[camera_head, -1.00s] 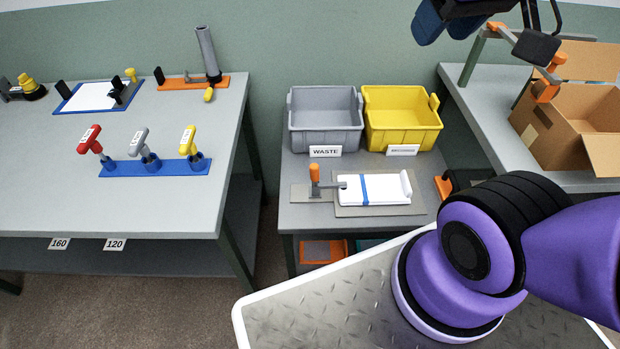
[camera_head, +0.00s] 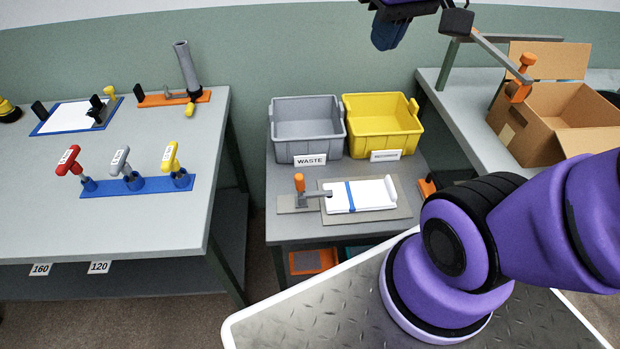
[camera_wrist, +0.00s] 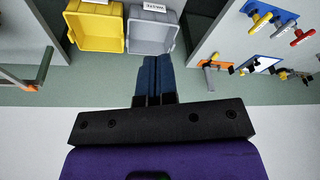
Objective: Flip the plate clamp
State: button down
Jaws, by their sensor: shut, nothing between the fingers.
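The plate clamp (camera_head: 300,186) is a grey toggle clamp with an upright orange handle on the middle table. Its grey arm reaches right to the edge of a white plate (camera_head: 375,196) with a blue band, lying on a grey base (camera_head: 400,213). My gripper (camera_head: 388,36) shows at the top of the head view, high above the tables and well apart from the clamp. Its blue fingers are together and empty in the wrist view (camera_wrist: 157,78). The clamp is not visible in the wrist view.
A grey waste bin (camera_head: 306,130) and a yellow bin (camera_head: 384,126) stand behind the clamp. The left table (camera_head: 130,225) carries coloured T-handled tools (camera_head: 130,178). An open cardboard box (camera_head: 555,125) stands on the right table, beside a grey arm with an orange handle (camera_head: 520,80).

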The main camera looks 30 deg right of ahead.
jog(key=w+d+f+n+g+y, duration=0.1)
jog(key=w+d+f+g+y, duration=0.2)
jog(key=w+f, duration=0.5)
jog(key=w+d+f+g+y, duration=0.35)
jog(key=w+f, duration=0.35)
jog(key=f, duration=0.4)
jog(key=w+d+f+m+t+y, duration=0.1)
jog(key=d+f+t+y, duration=0.15)
jog(key=f, duration=0.65)
jog(key=d+f+t+y, duration=0.1)
jog(key=f+y, duration=0.3)
jog(key=f, duration=0.5)
jog(key=w+d+f+m+t+y, duration=0.1)
jog(key=f+y, duration=0.3)
jog(key=f, duration=0.5)
jog(key=a, duration=1.4)
jog(key=shift+f, duration=0.35)
jog(key=shift+w, duration=0.1)
